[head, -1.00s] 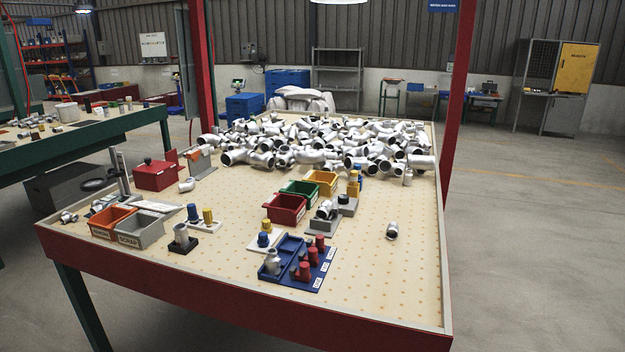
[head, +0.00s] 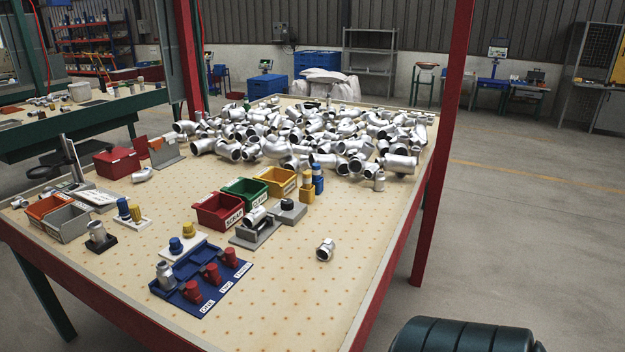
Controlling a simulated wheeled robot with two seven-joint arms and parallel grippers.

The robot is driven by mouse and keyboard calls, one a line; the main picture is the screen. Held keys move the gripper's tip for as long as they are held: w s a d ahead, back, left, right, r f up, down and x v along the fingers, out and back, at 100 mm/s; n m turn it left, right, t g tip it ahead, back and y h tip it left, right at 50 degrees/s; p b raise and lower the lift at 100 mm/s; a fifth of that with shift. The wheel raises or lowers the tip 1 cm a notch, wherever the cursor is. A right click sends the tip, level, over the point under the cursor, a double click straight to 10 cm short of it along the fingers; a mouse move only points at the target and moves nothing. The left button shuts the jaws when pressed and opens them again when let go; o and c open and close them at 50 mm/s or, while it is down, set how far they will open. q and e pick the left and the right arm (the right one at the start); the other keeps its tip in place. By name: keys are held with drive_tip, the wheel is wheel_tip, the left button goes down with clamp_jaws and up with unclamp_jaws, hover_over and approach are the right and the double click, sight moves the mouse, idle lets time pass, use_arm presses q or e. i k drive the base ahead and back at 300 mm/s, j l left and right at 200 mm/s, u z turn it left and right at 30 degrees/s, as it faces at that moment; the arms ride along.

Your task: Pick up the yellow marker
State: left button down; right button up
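Several small yellow items stand on the perforated table (head: 270,295), and I cannot tell for sure which is the yellow marker. A yellow upright piece (head: 307,187) stands beside a blue cylinder (head: 318,178), just right of the yellow bin (head: 287,180). A yellow-topped cylinder (head: 135,212) stands beside a blue one (head: 122,207) on a white base at the left. A yellow cap (head: 188,229) sits on a white plate behind the blue tray (head: 220,289). Neither gripper is in view.
A large heap of silver pipe fittings (head: 310,135) covers the table's far part. Red (head: 217,212) and green bins (head: 245,192) stand mid-table. One loose fitting (head: 325,250) lies right of them. The table's front right is bare. A red post (head: 443,140) rises at the right edge.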

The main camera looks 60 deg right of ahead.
sight(307, 177)
drive_tip(key=k+l, duration=0.15)
drive_tip(key=l, duration=0.2)
drive_tip(key=k+l, duration=0.2)
drive_tip(key=l, duration=0.15)
drive_tip(key=k+l, duration=0.15)
drive_tip(key=l, duration=0.2)
drive_tip(key=k+l, duration=0.15)
drive_tip(key=l, duration=0.25)
drive_tip(key=k+l, duration=0.15)
drive_tip(key=l, duration=0.2)
